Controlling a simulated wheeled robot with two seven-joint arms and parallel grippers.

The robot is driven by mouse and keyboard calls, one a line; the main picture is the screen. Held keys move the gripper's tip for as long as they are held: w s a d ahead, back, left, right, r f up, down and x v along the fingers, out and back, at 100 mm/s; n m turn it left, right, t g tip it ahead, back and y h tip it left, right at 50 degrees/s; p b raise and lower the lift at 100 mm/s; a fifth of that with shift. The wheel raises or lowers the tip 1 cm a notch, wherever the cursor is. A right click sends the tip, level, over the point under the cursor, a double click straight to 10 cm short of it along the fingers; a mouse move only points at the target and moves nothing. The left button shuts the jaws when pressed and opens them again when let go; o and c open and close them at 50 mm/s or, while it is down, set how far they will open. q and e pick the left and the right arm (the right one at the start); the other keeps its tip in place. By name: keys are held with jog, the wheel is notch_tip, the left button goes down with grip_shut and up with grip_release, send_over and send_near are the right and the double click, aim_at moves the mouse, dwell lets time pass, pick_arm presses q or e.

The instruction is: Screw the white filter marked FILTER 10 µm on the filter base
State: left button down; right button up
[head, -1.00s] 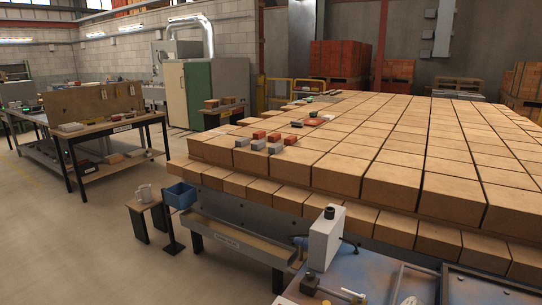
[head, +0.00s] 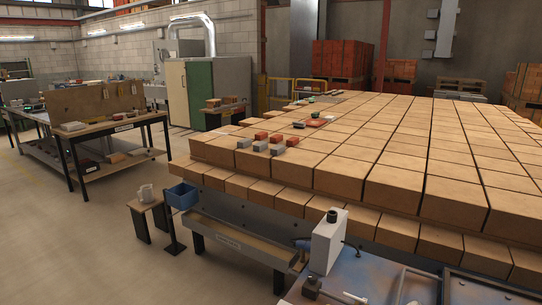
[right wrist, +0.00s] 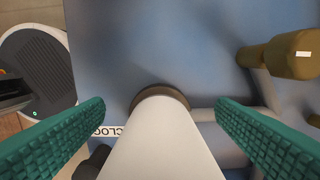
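In the right wrist view my right gripper (right wrist: 160,112) is open, with its two green ribbed fingers wide apart. A white tapering body (right wrist: 160,140) lies between the fingers, with visible gaps on both sides. A dark brown round end (right wrist: 160,95) shows at its far tip. I cannot read a FILTER 10 µm mark on it, nor tell whether it is the filter. A white label (right wrist: 108,131) reading "CLO…" is partly hidden behind the left finger and the white body. I cannot identify the filter base. My left gripper is not in view.
In the head view a white box-shaped unit with a dark cap (head: 327,246) stands on a blue bench (head: 375,272). A large brick stack (head: 400,160) fills the area behind it.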

jog(key=shift+s+d, duration=0.2)
jog(key=shift+d, duration=0.1)
jog(key=shift+r, duration=0.3)
notch_tip(320, 180, up, 11)
jog(key=shift+w+a+r+b, duration=0.1)
jog(key=shift+r+b, duration=0.1)
jog(key=shift+b, duration=0.15)
jog(key=f+n+b, duration=0.1)
jog(key=n, duration=0.1)
jog(key=d+n+b, duration=0.1)
jog(key=n+b, duration=0.1)
jog(key=shift+f, duration=0.35)
jog(key=shift+c, duration=0.3)
jog(key=n+b, duration=0.1)
jog(key=s+f+n+b, duration=0.1)
jog(key=shift+d+n, duration=0.4)
notch_tip(320, 180, down, 10)
jog(key=b, duration=0.7)
jog(key=shift+r, duration=0.25)
